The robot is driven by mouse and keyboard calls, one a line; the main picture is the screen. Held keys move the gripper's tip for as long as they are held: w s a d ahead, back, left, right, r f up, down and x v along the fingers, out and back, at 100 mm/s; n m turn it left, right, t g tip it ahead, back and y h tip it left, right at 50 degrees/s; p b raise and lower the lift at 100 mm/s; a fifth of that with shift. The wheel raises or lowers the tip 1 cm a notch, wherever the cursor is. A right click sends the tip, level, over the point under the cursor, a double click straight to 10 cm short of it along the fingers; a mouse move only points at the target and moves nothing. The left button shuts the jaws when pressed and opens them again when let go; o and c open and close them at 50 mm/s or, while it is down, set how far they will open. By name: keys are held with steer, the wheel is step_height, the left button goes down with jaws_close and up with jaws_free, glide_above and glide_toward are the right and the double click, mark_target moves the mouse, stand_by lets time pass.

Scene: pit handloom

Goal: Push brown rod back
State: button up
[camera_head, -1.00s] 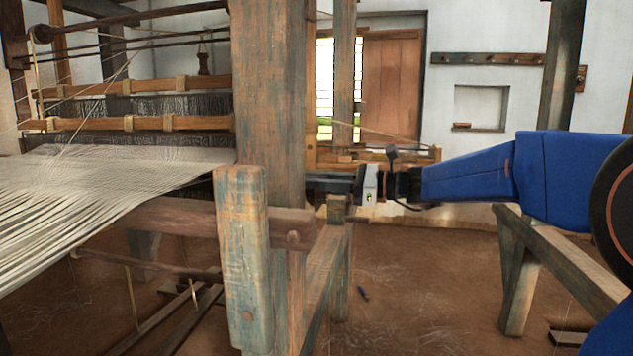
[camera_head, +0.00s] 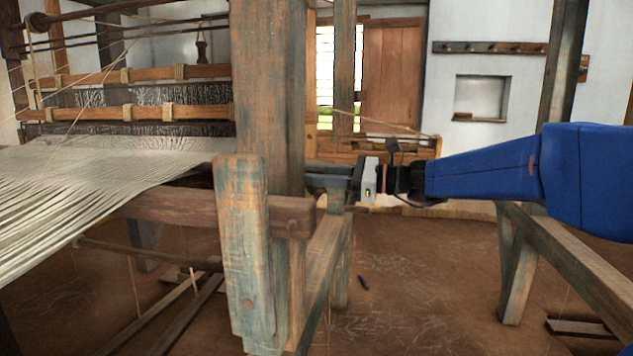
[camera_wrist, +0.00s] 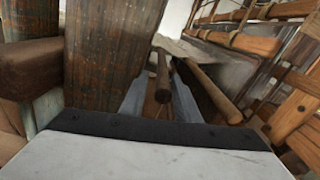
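In the wrist view, a brown rod (camera_wrist: 161,88) points end-on towards me between my gripper's two grey-blue fingers. A second, longer brown rod (camera_wrist: 212,90) lies just right of the right finger. Which of them the task means, I cannot tell. My gripper (camera_wrist: 162,100) is open, with a gap between the fingers. I cannot tell whether either finger touches a rod. In the head view, my gripper (camera_head: 329,177) reaches left from the blue arm towards the loom, and its fingertips are hidden behind the thick wooden post (camera_head: 268,95).
Pale warp threads (camera_head: 100,170) stretch at left, below tan heddle bars (camera_head: 190,112). A trestle (camera_head: 515,270) stands at right.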

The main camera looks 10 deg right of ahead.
steer(key=shift+w+d+r, duration=0.1)
steer(key=shift+w, duration=0.3)
steer(key=w, duration=0.1)
steer(key=w+d, duration=0.1)
steer(key=w, duration=0.1)
steer(key=shift+w+d, duration=0.15)
steer(key=shift+w, duration=0.05)
steer(key=v, duration=1.7)
steer(key=s+a+f+n+g+h, duration=0.1)
steer(key=s+f+n+h, duration=0.4)
steer(key=s+f, duration=0.5)
steer(key=s+a+f+n+g+h, duration=0.2)
steer(key=s+a+f+n+h, duration=0.2)
steer(key=s+f, duration=0.6)
steer(key=shift+f+n+h, duration=0.3)
steer(key=shift+n+h, duration=0.2)
steer(key=shift+n, duration=0.1)
steer(key=shift+s, duration=0.1)
